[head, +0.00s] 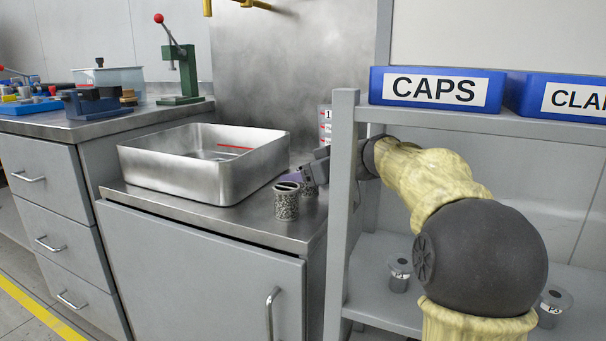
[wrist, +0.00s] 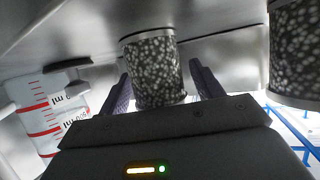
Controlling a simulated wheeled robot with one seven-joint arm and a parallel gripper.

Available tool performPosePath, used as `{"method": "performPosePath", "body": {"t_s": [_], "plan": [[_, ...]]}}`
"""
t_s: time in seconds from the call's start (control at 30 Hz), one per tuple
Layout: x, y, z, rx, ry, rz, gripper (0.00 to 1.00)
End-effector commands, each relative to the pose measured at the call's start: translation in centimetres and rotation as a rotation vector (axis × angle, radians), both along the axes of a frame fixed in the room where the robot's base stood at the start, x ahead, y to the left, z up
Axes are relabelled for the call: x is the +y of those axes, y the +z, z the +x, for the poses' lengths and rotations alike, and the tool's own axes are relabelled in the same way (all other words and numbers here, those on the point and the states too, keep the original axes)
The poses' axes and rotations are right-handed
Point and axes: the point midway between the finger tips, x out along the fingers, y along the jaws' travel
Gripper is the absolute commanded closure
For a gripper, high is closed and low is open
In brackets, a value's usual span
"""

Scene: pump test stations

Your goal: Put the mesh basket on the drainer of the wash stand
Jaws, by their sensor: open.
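Two grey mesh baskets stand upright on the flat steel top, the drainer (head: 240,225), of the wash stand, right of its basin. The front mesh basket (head: 287,204) is in full view; it also shows at the right edge of the wrist view (wrist: 296,55). The second mesh basket (head: 309,188) is just behind it, partly hidden by my gripper. My gripper (head: 304,172) is open and low over the drainer. In the wrist view, its fingers (wrist: 160,88) lie either side of the second basket (wrist: 153,62), with a gap visible at the right finger.
The steel basin (head: 190,180) is left of the baskets. A white container with red marks (head: 325,120) stands behind my gripper. A grey shelf post (head: 342,200) is close to my arm. Blue bins (head: 433,104) and small canisters (head: 399,272) stand on the shelves.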

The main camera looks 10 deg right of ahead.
Motion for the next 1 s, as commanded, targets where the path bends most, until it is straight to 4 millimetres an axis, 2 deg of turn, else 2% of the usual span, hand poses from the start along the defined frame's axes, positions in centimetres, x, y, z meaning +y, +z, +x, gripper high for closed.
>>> {"method": "performPosePath", "body": {"t_s": [0.17, 0.6, 1.0], "plan": [[-0.6, 0.3, -0.6, -0.002, -0.001, -0.001, 0.34], [-4.1, 2.8, -5.2, -0.002, -0.001, -0.001, 0.34], [-4.3, 3.0, -5.5, 0.000, 0.000, 0.000, 0.34]]}}
